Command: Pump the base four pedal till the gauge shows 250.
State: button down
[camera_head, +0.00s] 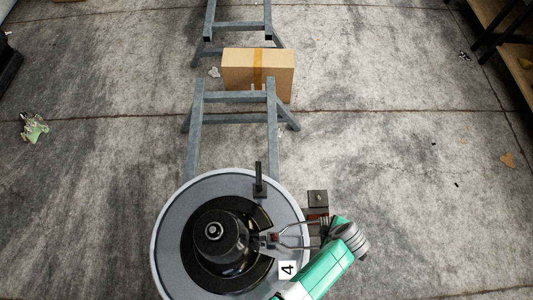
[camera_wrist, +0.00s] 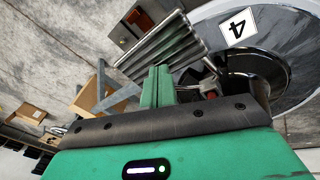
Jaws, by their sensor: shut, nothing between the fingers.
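The round grey base (camera_head: 172,235) with the white label 4 (camera_head: 288,270) stands at the bottom middle of the head view. Its label also shows in the wrist view (camera_wrist: 237,25). Forked metal rods run from its black hub to a ribbed metal pedal (camera_head: 325,227), which is large in the wrist view (camera_wrist: 160,50). My gripper (camera_head: 338,222) is at the pedal's right side; its green fingers are shut and empty in the wrist view (camera_wrist: 160,72), with their tips close to the ribbed plate. I cannot tell whether they touch. No gauge reading is legible.
A small dark box (camera_head: 317,199) stands just beyond the pedal. A black upright post (camera_head: 259,178) is at the base's far rim. Grey metal trestles (camera_head: 236,97) and a cardboard box (camera_head: 244,70) lie beyond. The concrete floor on the right is mostly clear.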

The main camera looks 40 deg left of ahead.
dwell(0.4)
jog(key=shift+w, duration=0.2)
jog(key=shift+s+r+p, duration=0.1)
jog(key=shift+r+p, duration=0.2)
jog(key=shift+r, duration=0.05)
jog(key=r+p, duration=0.1)
jog(key=p, duration=0.1)
jog(key=s+a+r+p, duration=0.1)
jog(key=r, duration=0.1)
jog(key=r+p, duration=0.2)
jog(key=shift+s+a+p, duration=0.25)
jog(key=shift+p, duration=0.1)
